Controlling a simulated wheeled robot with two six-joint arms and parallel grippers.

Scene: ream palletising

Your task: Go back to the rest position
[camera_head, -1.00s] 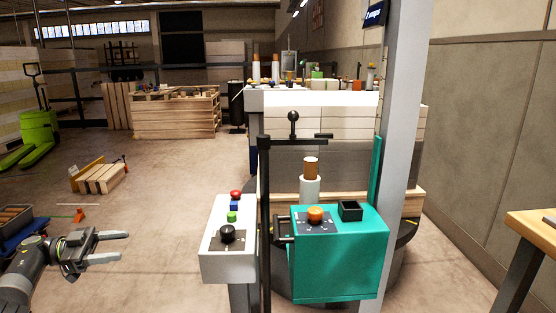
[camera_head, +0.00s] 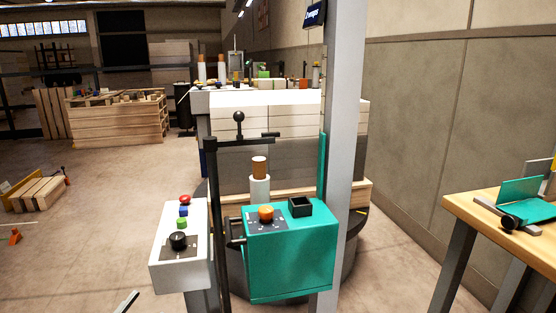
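Of my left gripper (camera_head: 127,303), only a small dark and grey finger tip shows at the bottom edge of the head view, left of the control post. The rest of that gripper and its arm are out of the picture, so its opening cannot be judged. My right gripper is not in view. The grey control box (camera_head: 181,246) with red, blue and green buttons and a black knob stands in front of me. The teal machine box (camera_head: 290,258) with an orange button stands to its right.
Behind the teal box is a wrapped stack of white reams (camera_head: 285,117) on a pallet. A grey post (camera_head: 343,130) rises beside it. A wooden table (camera_head: 500,215) with teal items stands at the right. Wooden crates (camera_head: 115,120) are at the back left. Floor at the left is mostly clear.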

